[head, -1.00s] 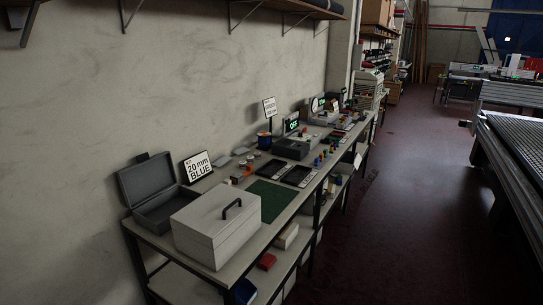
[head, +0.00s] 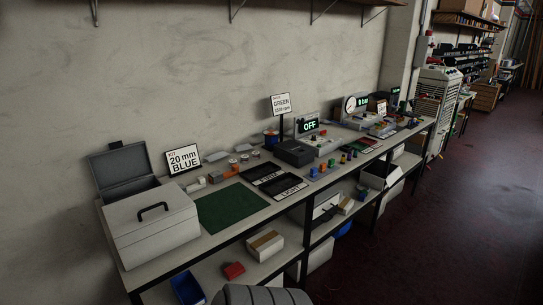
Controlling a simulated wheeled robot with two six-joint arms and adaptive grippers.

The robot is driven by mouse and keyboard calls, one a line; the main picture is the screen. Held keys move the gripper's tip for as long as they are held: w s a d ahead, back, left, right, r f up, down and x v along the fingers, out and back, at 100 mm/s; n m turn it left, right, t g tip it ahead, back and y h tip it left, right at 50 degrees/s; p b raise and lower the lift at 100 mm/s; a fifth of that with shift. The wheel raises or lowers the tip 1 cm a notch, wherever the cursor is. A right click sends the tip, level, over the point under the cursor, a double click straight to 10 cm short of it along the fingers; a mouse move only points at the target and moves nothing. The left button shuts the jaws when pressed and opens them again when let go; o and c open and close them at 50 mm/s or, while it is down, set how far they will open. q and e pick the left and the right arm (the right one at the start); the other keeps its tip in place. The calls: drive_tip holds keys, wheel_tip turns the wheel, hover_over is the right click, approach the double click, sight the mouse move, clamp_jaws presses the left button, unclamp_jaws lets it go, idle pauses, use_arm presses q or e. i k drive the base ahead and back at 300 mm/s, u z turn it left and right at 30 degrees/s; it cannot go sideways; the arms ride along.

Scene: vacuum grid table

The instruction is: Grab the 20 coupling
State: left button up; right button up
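A sign (head: 183,158) reading "KIT 20 mm BLUE" stands at the back of the long bench. Several small coloured pieces, among them an orange one (head: 323,168) and a blue one (head: 313,172), stand along the bench's front edge right of the black trays. They are too small to tell which is a 20 coupling. Neither of my grippers is in view.
The bench (head: 240,229) runs along the wall. A grey case (head: 152,223) with a handle, an open-lidded box (head: 122,167) behind it, a green mat (head: 229,207) and black trays (head: 275,187) take up its near part. The floor (head: 430,230) at right is clear.

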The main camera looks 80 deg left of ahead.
sight(256, 155)
drive_tip(key=u, duration=0.35)
drive_tip(key=i, duration=1.05)
drive_tip(key=u, duration=1.55)
drive_tip(key=i, duration=0.85)
drive_tip(key=u, duration=0.85)
